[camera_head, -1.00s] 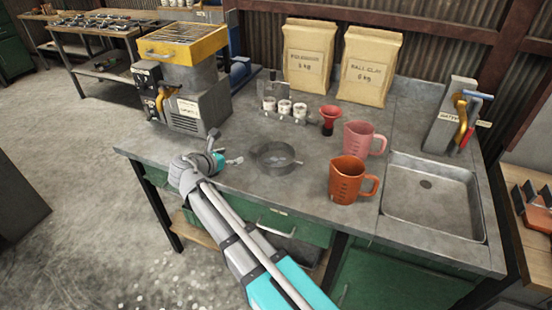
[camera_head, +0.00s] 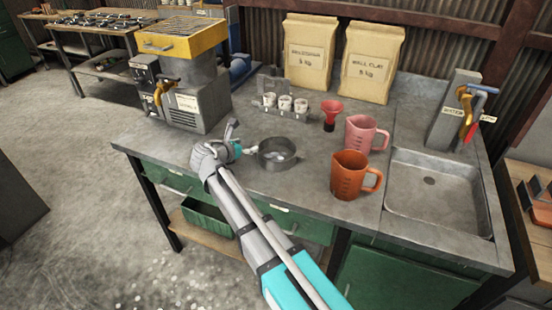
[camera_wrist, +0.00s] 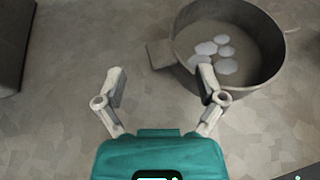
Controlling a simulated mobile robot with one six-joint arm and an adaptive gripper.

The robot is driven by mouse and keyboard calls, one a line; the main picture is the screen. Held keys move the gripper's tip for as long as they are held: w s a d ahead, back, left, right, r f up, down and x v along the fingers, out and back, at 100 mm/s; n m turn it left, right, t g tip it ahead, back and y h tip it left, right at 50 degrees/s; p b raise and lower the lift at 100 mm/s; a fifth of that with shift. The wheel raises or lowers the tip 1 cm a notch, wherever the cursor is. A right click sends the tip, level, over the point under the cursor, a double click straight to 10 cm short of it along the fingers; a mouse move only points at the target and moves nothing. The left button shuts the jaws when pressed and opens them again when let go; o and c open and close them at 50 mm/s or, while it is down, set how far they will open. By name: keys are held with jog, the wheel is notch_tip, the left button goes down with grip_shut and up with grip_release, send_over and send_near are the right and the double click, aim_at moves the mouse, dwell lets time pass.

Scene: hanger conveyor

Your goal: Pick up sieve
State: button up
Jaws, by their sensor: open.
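The sieve is a round grey pan (camera_head: 281,164) on the workbench, left of the orange jug. In the wrist view the sieve (camera_wrist: 268,80) is at the upper right, with several pale round spots or pieces inside and a short tab at its left. My gripper (camera_head: 246,153) is beside the left edge of the sieve, low over the bench. In the wrist view my gripper (camera_wrist: 160,82) is open with nothing between its fingers. Its right fingertip overlaps the near left edge of the sieve in the picture; I cannot tell whether they touch.
An orange jug (camera_head: 348,177), a pink jug (camera_head: 360,135) and a red funnel (camera_head: 331,112) stand right of the sieve. A rack of white cups (camera_head: 285,104) is behind it. A yellow-topped machine (camera_head: 185,85) stands left. The sink (camera_head: 435,190) is at right.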

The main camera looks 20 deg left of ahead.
aim_at(255, 143)
jog(key=shift+w, duration=0.15)
jog(key=shift+b+x, duration=1.05)
jog(key=shift+x, duration=1.75)
grip_shut()
